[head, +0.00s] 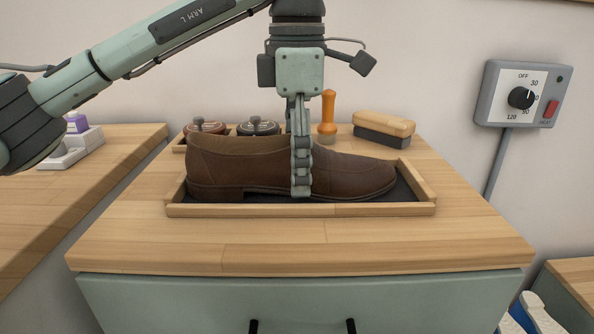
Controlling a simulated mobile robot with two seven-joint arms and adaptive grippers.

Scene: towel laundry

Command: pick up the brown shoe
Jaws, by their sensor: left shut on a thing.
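The brown shoe (350,174) sits in a shallow wooden tray (300,210) with a dark lining, on a wooden-topped cabinet. Its heel is to the left and its toe to the right. My left gripper (302,185) reaches down from above and is shut on the shoe near its middle. One finger shows on the shoe's near side; the far finger is hidden behind the shoe. The shoe appears level and low in the tray; I cannot tell whether the sole touches the lining. My right gripper is not in view.
Behind the shoe are two round tins (258,127), an orange-handled tool (328,112) and a wooden brush (384,125). A timer box (522,95) hangs on the right wall. Another wooden counter (80,190) is at left. The cabinet top (300,245) before the tray is clear.

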